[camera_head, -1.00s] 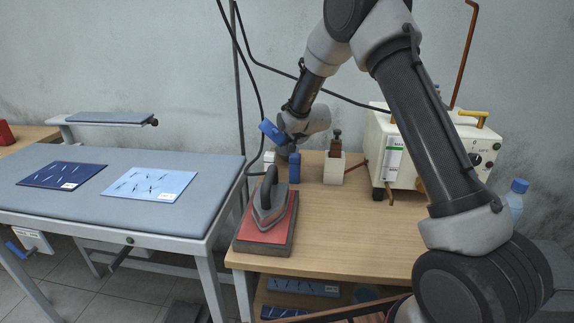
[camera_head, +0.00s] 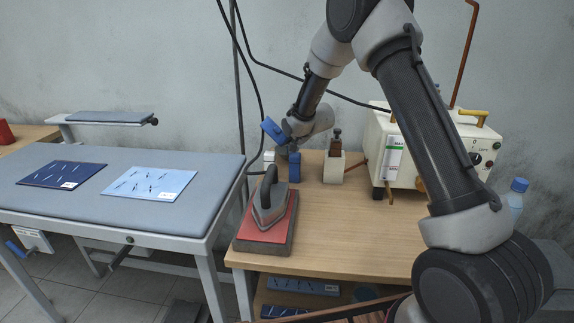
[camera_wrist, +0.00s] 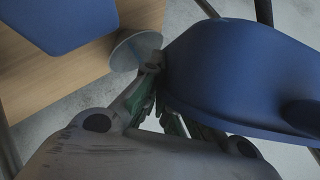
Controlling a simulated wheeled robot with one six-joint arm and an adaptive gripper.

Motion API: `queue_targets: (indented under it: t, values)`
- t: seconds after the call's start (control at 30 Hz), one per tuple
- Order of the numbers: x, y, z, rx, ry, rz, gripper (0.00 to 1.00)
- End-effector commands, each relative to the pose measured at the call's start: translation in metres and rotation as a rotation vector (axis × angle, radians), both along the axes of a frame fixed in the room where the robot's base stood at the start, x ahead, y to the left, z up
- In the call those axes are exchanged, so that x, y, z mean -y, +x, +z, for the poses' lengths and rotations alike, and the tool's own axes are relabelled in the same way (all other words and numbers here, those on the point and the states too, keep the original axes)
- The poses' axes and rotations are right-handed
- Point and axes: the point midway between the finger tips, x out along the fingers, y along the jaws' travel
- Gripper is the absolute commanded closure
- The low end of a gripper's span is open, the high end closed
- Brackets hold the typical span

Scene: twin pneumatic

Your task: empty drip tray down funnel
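A blue piece, seemingly the drip tray (camera_head: 273,131), is tilted beside my wrist above the back left of the wooden table. In the wrist view a large blue curved body (camera_wrist: 240,75) fills the right side and hides part of one finger. My gripper (camera_wrist: 160,88) appears closed on its near edge; the contact is partly hidden. In the head view my gripper (camera_head: 287,150) is small and partly covered. A pale round disc (camera_wrist: 133,47), possibly the funnel mouth, shows just beyond the fingertips. Whether any liquid is in the tray cannot be seen.
A blue container (camera_head: 294,166) stands close below my gripper, with a white block (camera_head: 268,158) beside it. An iron (camera_head: 268,198) rests on a red pad in front. A white holder (camera_head: 334,167) and boiler unit (camera_head: 400,140) are to the right. The table's middle is clear.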

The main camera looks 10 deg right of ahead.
Motion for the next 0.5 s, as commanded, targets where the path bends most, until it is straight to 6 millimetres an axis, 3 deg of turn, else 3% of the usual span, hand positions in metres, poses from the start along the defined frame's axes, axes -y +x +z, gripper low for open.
queue_targets:
  t: [0.5]
  values:
    - [0.0014, 0.0003, -0.0025, -0.009, 0.034, 0.001, 1.0]
